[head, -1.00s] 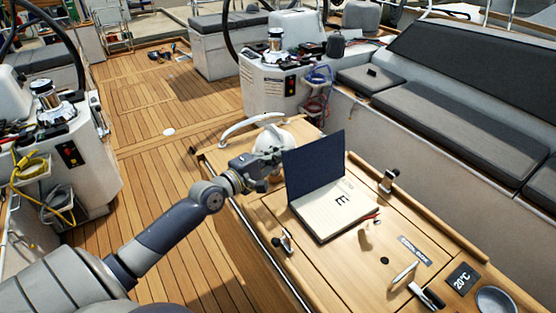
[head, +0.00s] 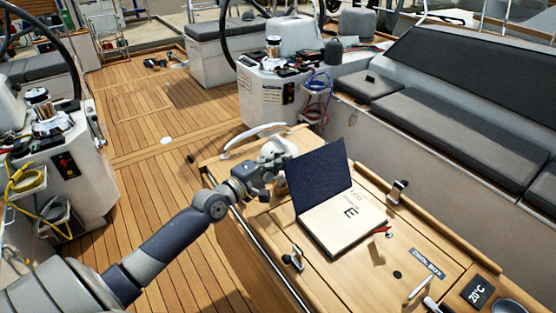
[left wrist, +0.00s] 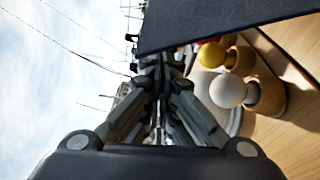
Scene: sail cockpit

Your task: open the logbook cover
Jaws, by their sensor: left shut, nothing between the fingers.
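The logbook lies on the wooden table with its lined pages (head: 345,225) showing a letter E. Its dark blue cover (head: 318,178) stands raised, leaning back to the left away from the pages. My left gripper (head: 280,166) is shut and empty at the outer left side of the cover, near its upper left edge. Whether it touches the cover is unclear. In the left wrist view the shut fingers (left wrist: 160,68) point away and the cover (left wrist: 225,22) fills the top right. My right gripper is not in view.
The wooden table (head: 320,285) carries metal latches (head: 292,260), a red item (head: 380,232) and a temperature display (head: 477,293). A white rounded object (head: 272,148) is behind the gripper. The wrist view shows white (left wrist: 228,90) and yellow (left wrist: 212,55) ball-topped pieces beside the fingers.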

